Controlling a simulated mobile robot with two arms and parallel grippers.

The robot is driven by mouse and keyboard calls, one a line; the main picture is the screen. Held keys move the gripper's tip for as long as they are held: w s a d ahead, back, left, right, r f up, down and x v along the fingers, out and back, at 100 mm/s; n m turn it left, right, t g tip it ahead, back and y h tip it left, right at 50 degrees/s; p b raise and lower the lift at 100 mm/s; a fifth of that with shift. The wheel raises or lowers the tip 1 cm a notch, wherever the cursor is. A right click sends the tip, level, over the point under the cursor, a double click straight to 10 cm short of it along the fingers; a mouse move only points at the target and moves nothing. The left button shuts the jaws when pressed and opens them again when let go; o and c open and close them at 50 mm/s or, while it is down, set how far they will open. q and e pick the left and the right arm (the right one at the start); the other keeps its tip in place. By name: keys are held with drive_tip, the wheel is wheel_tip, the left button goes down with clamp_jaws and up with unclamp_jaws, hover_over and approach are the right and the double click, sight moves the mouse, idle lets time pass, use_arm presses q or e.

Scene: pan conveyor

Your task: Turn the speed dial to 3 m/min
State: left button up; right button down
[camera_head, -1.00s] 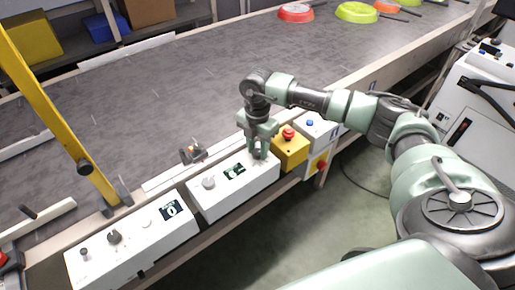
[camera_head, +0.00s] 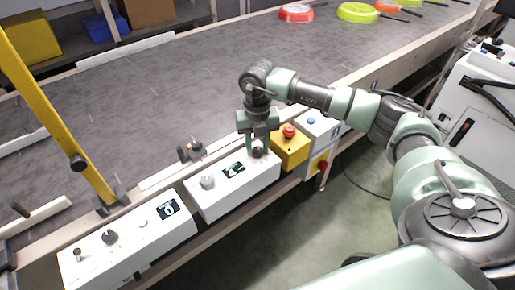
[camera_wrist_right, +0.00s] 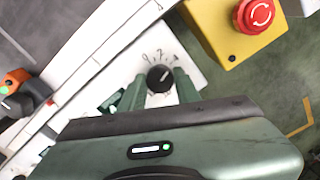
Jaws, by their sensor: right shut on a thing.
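The speed dial is a round black knob (camera_head: 258,152) on the right end of a white control box (camera_head: 222,207). In the right wrist view the dial (camera_wrist_right: 159,80) has a white pointer mark and printed numbers along its far side. My right gripper (camera_head: 258,148) points down over the box and is shut on the dial. In the wrist view its green fingers (camera_wrist_right: 159,76) stand on both sides of the knob. The dark display (camera_head: 234,170) beside it appears to read 4. My left gripper is not in view.
A yellow box with a red emergency button (camera_head: 289,132) stands close right of the dial. A grey knob (camera_head: 208,182) sits left of the display. Another white box (camera_head: 130,245) has a display reading 0. Pans (camera_head: 357,12) lie on the far conveyor.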

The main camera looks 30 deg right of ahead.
sight(257, 150)
drive_tip(key=shift+n, duration=1.2)
drive_tip(key=shift+b, duration=0.3)
drive_tip(key=c, duration=1)
unclamp_jaws()
drive_tip(key=shift+r, duration=0.1)
wheel_tip(257, 150, up, 8)
drive_tip(key=shift+f, duration=0.15)
